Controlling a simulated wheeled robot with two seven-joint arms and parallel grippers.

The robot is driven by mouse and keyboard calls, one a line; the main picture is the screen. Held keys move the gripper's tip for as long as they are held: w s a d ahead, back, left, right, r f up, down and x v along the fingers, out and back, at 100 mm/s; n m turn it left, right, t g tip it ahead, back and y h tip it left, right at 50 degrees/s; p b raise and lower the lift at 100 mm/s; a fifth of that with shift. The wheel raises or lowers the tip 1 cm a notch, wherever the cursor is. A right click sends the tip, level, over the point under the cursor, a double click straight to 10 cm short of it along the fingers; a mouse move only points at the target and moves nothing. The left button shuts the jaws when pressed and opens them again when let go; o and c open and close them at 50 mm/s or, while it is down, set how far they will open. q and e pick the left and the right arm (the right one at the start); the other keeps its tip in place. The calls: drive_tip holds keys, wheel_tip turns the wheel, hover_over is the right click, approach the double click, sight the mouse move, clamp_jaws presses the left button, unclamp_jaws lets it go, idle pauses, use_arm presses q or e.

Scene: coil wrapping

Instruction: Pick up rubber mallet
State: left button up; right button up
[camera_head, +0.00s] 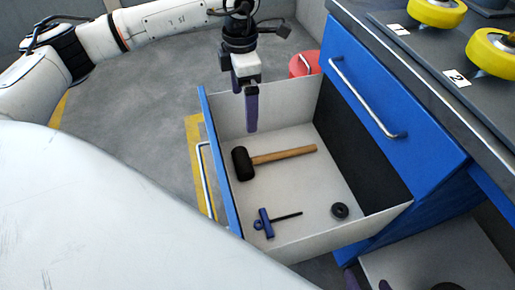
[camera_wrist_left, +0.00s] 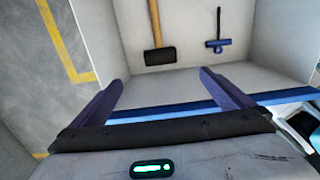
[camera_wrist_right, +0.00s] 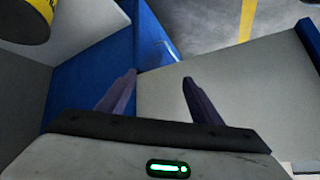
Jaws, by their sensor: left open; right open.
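The rubber mallet, with a black head (camera_head: 242,163) and a wooden handle (camera_head: 285,155), lies on the floor of the open drawer (camera_head: 300,250). Its handle points right. My left gripper (camera_head: 251,128) points down above the drawer, behind the mallet in the head view. In the left wrist view the mallet head (camera_wrist_left: 160,56) lies beyond my open, empty left fingers (camera_wrist_left: 162,78). My right gripper (camera_head: 367,282) barely shows at the bottom edge of the head view. In the right wrist view its fingers (camera_wrist_right: 159,77) are apart and empty; the mallet is not seen there.
A blue-handled tool (camera_head: 266,222) and a black ring (camera_head: 340,210) also lie in the drawer. The blue cabinet (camera_head: 370,100) and its worktop with yellow wheel-like items (camera_head: 437,12) stand at right. A red object (camera_head: 305,63) is behind the drawer. Open floor lies left.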

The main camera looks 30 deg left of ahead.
use_arm(q)
drive_tip(key=b, duration=1)
hover_over(247, 158)
wheel_tip(247, 158, down, 13)
use_arm(e)
wheel_tip(247, 158, down, 8)
drive_tip(key=a+y, duration=0.1)
drive_tip(key=a, duration=0.2)
use_arm(q)
wheel_tip(247, 158, down, 5)
drive_tip(key=shift+r+b, duration=0.15)
drive_tip(key=shift+b, duration=0.85)
wheel_tip(247, 158, down, 5)
drive_tip(key=shift+r+b, duration=0.1)
drive_tip(key=shift+b, duration=1.15)
drive_tip(key=shift+f, duration=0.4)
drive_tip(key=shift+c, duration=0.4)
use_arm(e)
drive_tip(key=shift+t+y, duration=0.5)
drive_tip(key=shift+y, duration=0.4)
drive_tip(key=r, duration=0.1)
drive_tip(key=a+r, duration=0.2)
drive_tip(key=r, duration=0.1)
drive_tip(key=shift+w+a+r, duration=0.1)
drive_tip(key=shift+w, duration=0.3)
